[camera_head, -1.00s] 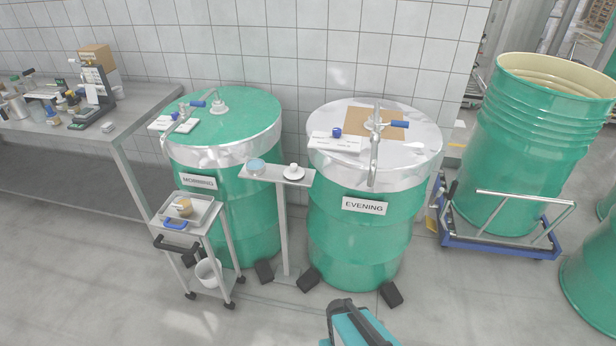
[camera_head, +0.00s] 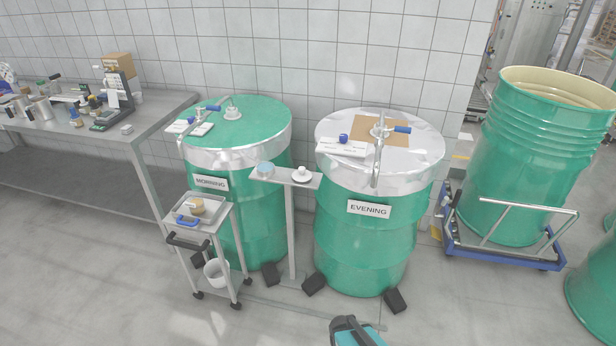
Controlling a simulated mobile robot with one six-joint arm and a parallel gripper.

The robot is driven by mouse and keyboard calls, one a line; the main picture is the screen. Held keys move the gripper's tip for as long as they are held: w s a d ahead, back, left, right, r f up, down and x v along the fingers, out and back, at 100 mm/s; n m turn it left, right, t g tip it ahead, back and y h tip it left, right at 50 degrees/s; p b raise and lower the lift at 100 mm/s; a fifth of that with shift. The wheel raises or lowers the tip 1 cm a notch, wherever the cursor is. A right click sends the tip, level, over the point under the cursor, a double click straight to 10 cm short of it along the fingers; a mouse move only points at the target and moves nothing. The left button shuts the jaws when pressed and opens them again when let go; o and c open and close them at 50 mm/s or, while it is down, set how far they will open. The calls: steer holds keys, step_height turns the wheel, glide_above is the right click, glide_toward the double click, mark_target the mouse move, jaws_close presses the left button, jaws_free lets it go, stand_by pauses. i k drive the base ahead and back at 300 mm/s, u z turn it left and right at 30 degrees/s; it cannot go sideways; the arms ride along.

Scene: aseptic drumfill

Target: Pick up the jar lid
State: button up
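A narrow grey stand (camera_head: 284,178) stands between the two green drums. On its small top sit a pale blue round piece (camera_head: 265,168) at the left and a white round piece with a raised middle (camera_head: 302,176) at the right. The white piece looks like a lid with a knob, but it is too small to be sure which of the two is the jar lid. Both rest on the stand top, apart from each other.
The MORNING drum (camera_head: 235,160) and EVENING drum (camera_head: 368,240) flank the stand. A small trolley (camera_head: 212,238) stands at front left, a steel bench (camera_head: 160,120) behind it. An open drum (camera_head: 510,180) sits on a blue dolly at right. A teal-black object (camera_head: 358,334) is at the bottom edge.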

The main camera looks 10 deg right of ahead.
mark_target(302, 175)
steer(key=u, duration=0.1)
steer(key=i, duration=0.95)
steer(key=z, duration=0.05)
